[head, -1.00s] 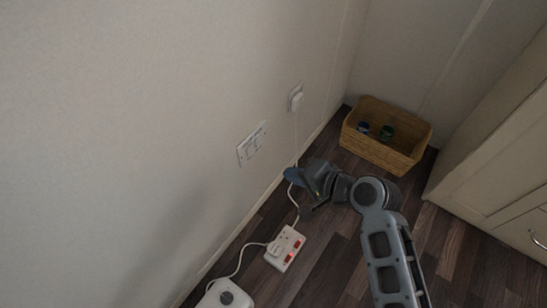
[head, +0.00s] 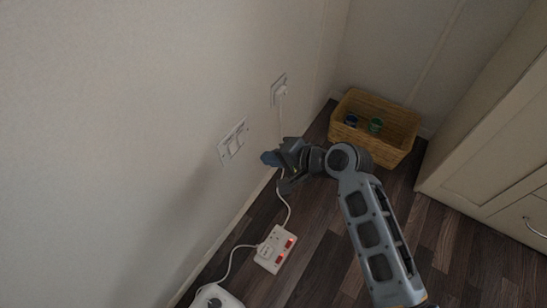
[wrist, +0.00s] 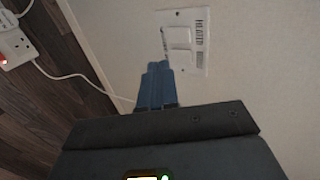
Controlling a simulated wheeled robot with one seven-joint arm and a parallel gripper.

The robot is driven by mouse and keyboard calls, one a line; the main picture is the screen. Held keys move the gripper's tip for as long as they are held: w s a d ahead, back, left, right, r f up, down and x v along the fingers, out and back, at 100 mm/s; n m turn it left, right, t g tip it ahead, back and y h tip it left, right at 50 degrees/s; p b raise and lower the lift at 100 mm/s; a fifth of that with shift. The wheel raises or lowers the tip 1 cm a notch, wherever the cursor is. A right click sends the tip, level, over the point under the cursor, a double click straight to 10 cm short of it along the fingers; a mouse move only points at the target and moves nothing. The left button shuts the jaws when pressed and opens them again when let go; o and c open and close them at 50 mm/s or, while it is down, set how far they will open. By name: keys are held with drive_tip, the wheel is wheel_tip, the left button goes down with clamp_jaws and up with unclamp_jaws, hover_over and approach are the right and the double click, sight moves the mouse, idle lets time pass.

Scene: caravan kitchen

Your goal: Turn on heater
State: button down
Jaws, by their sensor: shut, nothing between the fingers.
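The heater switch (wrist: 186,40) is a white wall plate in the wrist view, with dark lettering that seems to read "HEATER" along its right side and a rocker in its middle. In the head view the white wall plate with rockers (head: 233,141) sits on the left wall, just left of my gripper. My gripper (head: 268,158) points at the wall near this plate. In the wrist view its blue fingers (wrist: 157,68) are together and empty, with the tips just below and left of the rocker. I cannot tell whether they touch the plate.
A white socket with a plug (head: 280,91) is on the wall farther back. A power strip (head: 275,248) with red switches and a white cable lies on the dark wood floor. A wicker basket (head: 398,139) stands in the corner. Cabinets (head: 490,150) line the right.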

sight(233, 147)
drive_tip(key=shift+w+a+r+b+x, duration=0.2)
drive_tip(key=shift+b+x, duration=0.4)
drive_tip(key=shift+x, duration=1.05)
drive_tip(key=shift+a+r+b+x, duration=0.1)
drive_tip(key=shift+r+b+x, duration=0.4)
drive_tip(key=shift+x, duration=1.1)
drive_tip(key=shift+w+a+r+b+x, duration=0.15)
drive_tip(key=shift+b+x, duration=0.6)
drive_tip(key=shift+x, duration=0.9)
drive_tip(key=shift+s+f, duration=0.1)
drive_tip(key=shift+f, duration=0.1)
drive_tip(key=shift+a+f+b, duration=0.1)
drive_tip(key=shift+f+b, duration=0.05)
drive_tip(key=shift+b, duration=0.35)
drive_tip(key=shift+r, duration=0.2)
drive_tip(key=shift+r+p, duration=0.1)
drive_tip(key=shift+p, duration=0.25)
drive_tip(key=shift+r+p, duration=0.75)
drive_tip(key=shift+p, duration=0.05)
